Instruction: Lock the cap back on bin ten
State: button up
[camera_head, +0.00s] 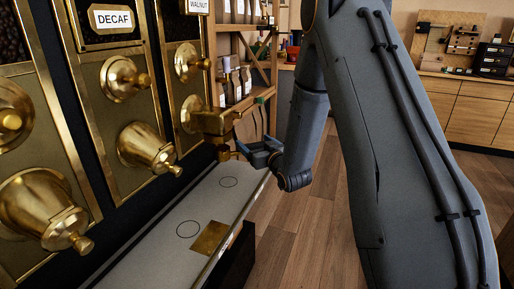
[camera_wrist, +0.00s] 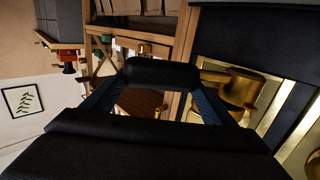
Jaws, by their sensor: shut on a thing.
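My gripper (camera_head: 246,151) is at the third bin along, beside and just below its boxy brass spout (camera_head: 214,121). I cannot tell whether this piece touches the spout. In the wrist view my gripper (camera_wrist: 162,75) shows as dark fingers, with the brass spout (camera_wrist: 238,88) to their right. No number ten is legible on any bin.
Other bins carry round brass caps with knobs (camera_head: 146,148); one label reads DECAF (camera_head: 112,18). A pale ledge with drawn circles (camera_head: 150,235) runs below, with a square brass plate (camera_head: 210,238) on it. A wooden shelf (camera_head: 262,70) with bags stands behind. The floor at right is open.

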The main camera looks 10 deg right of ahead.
jog(key=shift+w+a+r, duration=0.1)
jog(key=shift+w+r, duration=0.15)
jog(key=shift+w, duration=0.45)
jog(key=shift+w+a+r, duration=0.15)
jog(key=shift+w+r, duration=0.1)
jog(key=shift+w, duration=0.45)
jog(key=shift+w+a+r, duration=0.1)
jog(key=shift+w+r, duration=0.15)
jog(key=shift+w, duration=0.45)
jog(key=shift+r+p, duration=0.6)
jog(key=shift+r, duration=0.4)
jog(key=shift+s, duration=0.1)
jog(key=shift+s+m+h+p, duration=0.2)
jog(key=shift+s+m+h, duration=0.5)
jog(key=shift+h, duration=0.4)
jog(key=shift+s+m+h+p, duration=0.2)
jog(key=shift+s+m+h, duration=0.5)
jog(key=shift+h, duration=0.4)
